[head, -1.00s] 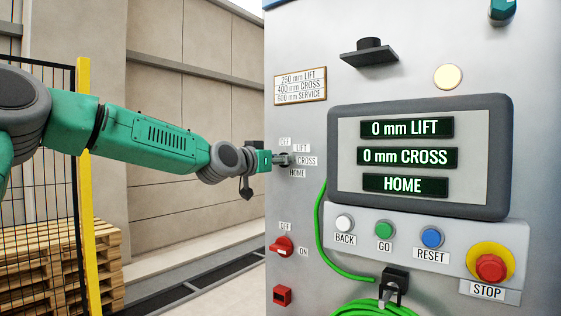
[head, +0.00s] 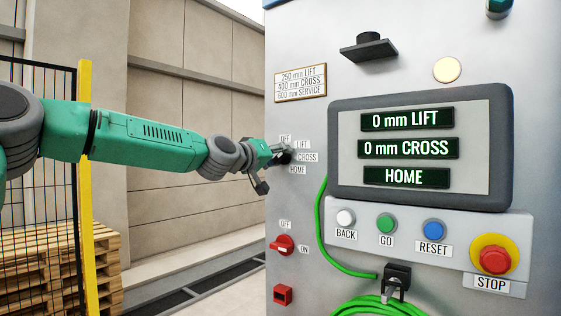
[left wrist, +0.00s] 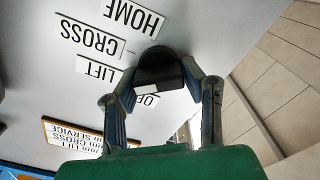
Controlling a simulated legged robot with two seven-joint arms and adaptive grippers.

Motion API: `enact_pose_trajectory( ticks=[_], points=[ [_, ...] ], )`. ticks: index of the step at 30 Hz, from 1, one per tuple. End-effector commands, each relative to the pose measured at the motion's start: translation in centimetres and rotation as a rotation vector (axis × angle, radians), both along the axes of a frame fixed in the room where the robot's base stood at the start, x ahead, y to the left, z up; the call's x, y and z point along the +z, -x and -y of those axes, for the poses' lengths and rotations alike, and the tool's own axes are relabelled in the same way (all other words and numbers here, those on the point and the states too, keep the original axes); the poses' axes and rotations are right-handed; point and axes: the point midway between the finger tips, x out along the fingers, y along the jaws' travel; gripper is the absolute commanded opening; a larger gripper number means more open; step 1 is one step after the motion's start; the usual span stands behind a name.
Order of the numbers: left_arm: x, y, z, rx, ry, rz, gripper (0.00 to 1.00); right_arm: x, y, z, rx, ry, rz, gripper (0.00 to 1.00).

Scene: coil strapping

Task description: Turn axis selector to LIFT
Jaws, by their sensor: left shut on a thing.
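The axis selector (left wrist: 160,66) is a dark round knob on the grey panel, ringed by the labels OFF, LIFT (head: 302,144), CROSS (head: 307,157) and HOME (head: 298,170). My left gripper (head: 279,157) is at the knob, shut on it, with one finger on each side in the left wrist view. The fingers hide much of the knob in the head view. I cannot tell for sure which label it points to. The screen (head: 408,148) reads 0 mm LIFT, 0 mm CROSS and HOME. My right gripper is not in view.
A red OFF/ON switch (head: 282,245) sits below the selector. A green cable (head: 322,235) runs down beside it. BACK, GO and RESET buttons and a red STOP button (head: 494,260) are at the right. A plate (head: 301,83) lists 250 mm LIFT, 400 mm CROSS, 600 mm SERVICE.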

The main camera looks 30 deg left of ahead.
Motion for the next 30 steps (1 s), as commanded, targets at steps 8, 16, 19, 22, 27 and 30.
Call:
enact_pose_trajectory(
  ticks=[8,16,19,22,27,30],
  points=[
    [-0.8,-0.06,0.01,-0.003,0.106,-0.021,0.07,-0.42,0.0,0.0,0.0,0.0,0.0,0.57],
    [-0.88,-0.07,0.0,-0.003,0.132,-0.026,0.07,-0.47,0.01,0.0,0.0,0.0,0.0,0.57],
    [-0.91,-0.07,0.0,-0.003,0.132,-0.027,0.07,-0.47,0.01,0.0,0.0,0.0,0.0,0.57],
    [-0.94,-0.07,0.01,-0.003,0.132,-0.027,0.07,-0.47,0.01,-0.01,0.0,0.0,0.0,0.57],
    [-0.9,-0.07,0.0,-0.003,0.131,-0.026,0.57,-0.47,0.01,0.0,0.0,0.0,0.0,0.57],
    [-0.66,-0.04,-0.01,-0.002,0.132,-0.021,0.57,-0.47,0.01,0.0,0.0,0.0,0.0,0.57]
  ],
)
